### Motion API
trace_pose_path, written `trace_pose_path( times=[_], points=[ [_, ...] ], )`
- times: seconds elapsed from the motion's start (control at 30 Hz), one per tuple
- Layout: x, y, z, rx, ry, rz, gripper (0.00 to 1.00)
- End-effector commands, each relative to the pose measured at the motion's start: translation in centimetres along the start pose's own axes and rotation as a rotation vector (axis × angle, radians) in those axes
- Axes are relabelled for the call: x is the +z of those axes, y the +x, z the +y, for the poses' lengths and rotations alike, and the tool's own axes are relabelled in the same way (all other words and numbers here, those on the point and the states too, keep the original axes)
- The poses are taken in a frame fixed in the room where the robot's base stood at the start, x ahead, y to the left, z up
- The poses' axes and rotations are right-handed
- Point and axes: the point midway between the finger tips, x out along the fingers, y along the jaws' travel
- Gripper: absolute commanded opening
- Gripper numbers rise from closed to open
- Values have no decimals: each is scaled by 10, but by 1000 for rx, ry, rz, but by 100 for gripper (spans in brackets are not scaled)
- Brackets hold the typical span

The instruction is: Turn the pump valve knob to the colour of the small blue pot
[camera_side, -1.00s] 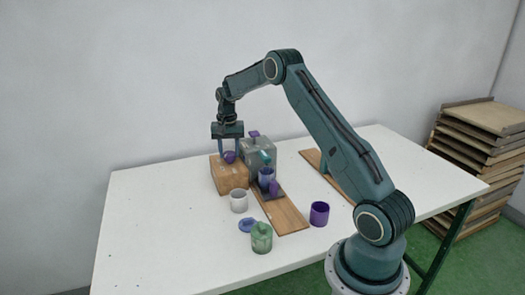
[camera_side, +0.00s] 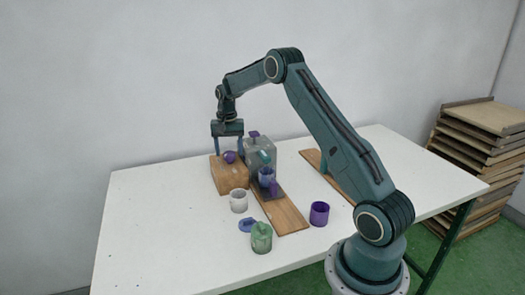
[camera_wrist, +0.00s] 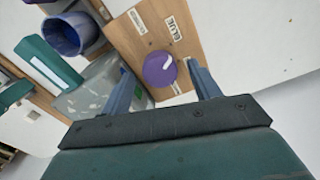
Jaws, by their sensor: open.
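The purple valve knob (camera_side: 229,157) is on top of a wooden block; in the wrist view the knob (camera_wrist: 158,72) shows a white mark toward its upper right, roughly on the side of a label that seems to read BLUE (camera_wrist: 173,28). My gripper (camera_side: 228,151) is open above the block, its two fingers on either side of the knob, apart from it. The small blue pot (camera_side: 266,176) stands at the pump's front; the wrist view shows the pot (camera_wrist: 68,36) from above, open at the top.
The grey pump body (camera_side: 262,149) stands right beside the block (camera_side: 232,180). A wooden board (camera_side: 285,214) runs forward from it. The table's left side is clear.

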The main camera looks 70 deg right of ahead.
Motion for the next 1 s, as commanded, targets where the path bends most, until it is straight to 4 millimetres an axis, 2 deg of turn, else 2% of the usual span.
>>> trace_pose_path(
  times=[0.27, 0.7, 1.0],
  points=[
    [-1, -34, 0, -2, 0, 4, 62],
    [0, -107, 0, -2, 0, 4, 62],
    [0, -130, 0, -1, 0, 2, 62]
  ],
)
